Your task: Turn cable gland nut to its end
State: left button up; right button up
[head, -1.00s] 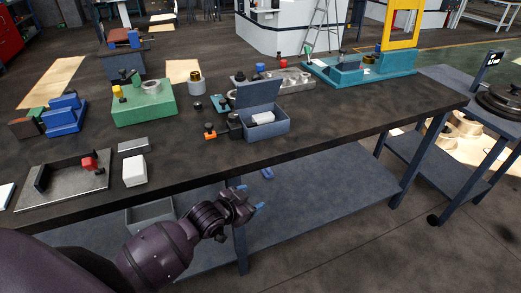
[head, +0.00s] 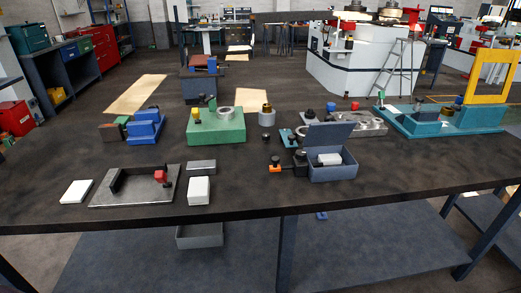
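A blue-grey box (head: 333,172) with its lid raised stands on the dark bench, right of the middle, with a white block (head: 329,159) inside. A black fitting (head: 300,160) sits at the box's left side. It may be the cable gland with its nut, but it is too small to tell the nut apart or see how far it is turned. An orange-and-black part (head: 275,166) is just left of it. Neither of my grippers is in view.
A green block (head: 215,126), a grey cylinder with a brass top (head: 267,116), a blue stepped block (head: 146,127) and a teal fixture (head: 415,121) stand along the bench. A steel plate with a red part (head: 162,177) lies front left. The bench front in the middle is mostly clear.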

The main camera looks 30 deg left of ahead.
aim_at(301, 155)
jog(key=i+u, duration=0.1)
jog(key=u, duration=0.25)
jog(key=i+u, duration=0.15)
jog(key=u, duration=0.2)
jog(key=i+u, duration=0.1)
jog(key=u, duration=0.3)
jog(key=i+l, duration=0.15)
jog(key=i, duration=0.25)
